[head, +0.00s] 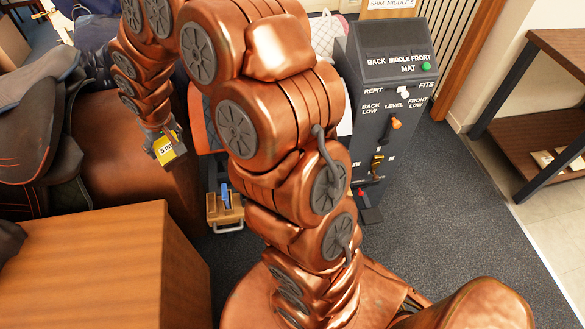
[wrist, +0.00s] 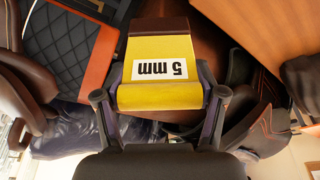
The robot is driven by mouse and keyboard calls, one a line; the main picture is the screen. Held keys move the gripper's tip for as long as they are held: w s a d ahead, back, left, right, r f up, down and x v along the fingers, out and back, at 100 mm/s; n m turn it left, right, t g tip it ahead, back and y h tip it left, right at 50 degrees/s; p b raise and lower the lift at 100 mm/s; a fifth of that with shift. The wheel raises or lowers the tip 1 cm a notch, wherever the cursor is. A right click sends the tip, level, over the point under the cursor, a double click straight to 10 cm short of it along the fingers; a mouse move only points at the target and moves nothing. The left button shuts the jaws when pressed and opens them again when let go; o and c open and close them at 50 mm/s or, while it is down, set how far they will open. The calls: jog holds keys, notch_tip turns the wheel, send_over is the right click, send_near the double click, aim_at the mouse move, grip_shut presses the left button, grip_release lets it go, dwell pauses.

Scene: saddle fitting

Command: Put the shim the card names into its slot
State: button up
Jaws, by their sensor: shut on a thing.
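My gripper (head: 168,141) is at the left of the head view, shut on a yellow shim (head: 168,153). In the wrist view the shim (wrist: 160,85) sits between both fingers, with a white label reading "5 mm" upside down and a brown part at its far end. The card (head: 392,4) is at the top of the head view, cut by the frame edge; it appears to read "SHIM MIDDLE 5". A dark saddle (head: 40,130) is at the far left, apart from my gripper. I cannot make out a slot in either view.
A dark console (head: 385,110) with BACK, MIDDLE, FRONT labels, a green button (head: 426,66) and levers stands right of my arm. A wooden box (head: 225,213) holding something blue is behind my arm. A wooden block (head: 110,260) fills the lower left. Grey carpet (head: 440,240) is clear at right.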

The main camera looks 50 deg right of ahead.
jog(key=s+d+f+m+h+b, duration=0.1)
jog(key=s+d+f+m+b, duration=0.2)
jog(key=d+f+b, duration=1.2)
jog(key=s+d+f+m+h+b, duration=0.1)
jog(key=s+d+f+m+b, duration=0.3)
jog(key=b, duration=2.4)
jog(key=s+d+f, duration=0.6)
jog(key=d+f, duration=0.5)
jog(key=d, duration=0.1)
jog(key=shift+d+f+g, duration=0.15)
jog(key=shift+d+g, duration=0.15)
jog(key=shift+d, duration=0.05)
jog(key=shift+f, duration=0.1)
jog(key=shift+f+b, duration=2.35)
jog(key=shift+f, duration=2.65)
jog(key=o, duration=1.1)
